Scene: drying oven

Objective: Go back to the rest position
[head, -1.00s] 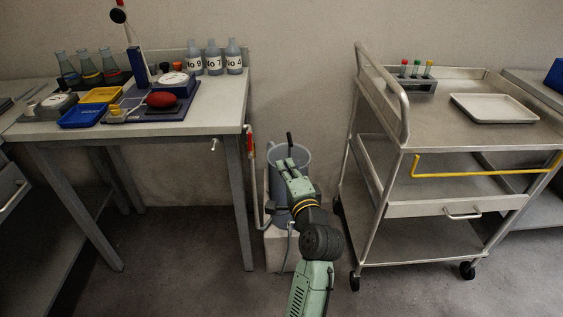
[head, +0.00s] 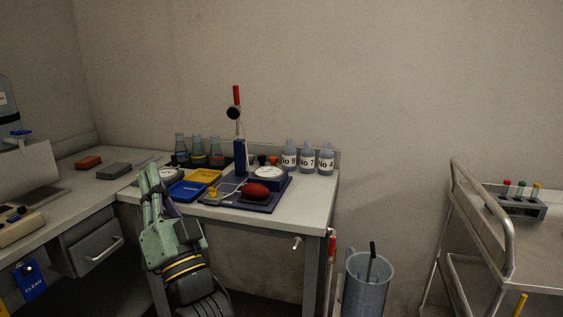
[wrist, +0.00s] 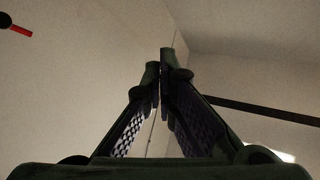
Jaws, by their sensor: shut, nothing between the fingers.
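My gripper (wrist: 162,65) is shut and empty in the wrist view, its two fingertips together, pointing up at bare wall. In the head view my gripper (head: 150,178) and green arm stand at the lower left, in front of the left part of the white table (head: 318,205). The gripper covers part of the table's left edge. I cannot tell from the head view how far it is from the table.
The table holds a blue tray (head: 188,191), a yellow tray (head: 203,175), a red bulb (head: 255,190), flasks and labelled bottles (head: 307,160). A grey bin (head: 366,285) stands right of it. A metal trolley (head: 497,225) is at the right. A counter (head: 85,195) runs along the left.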

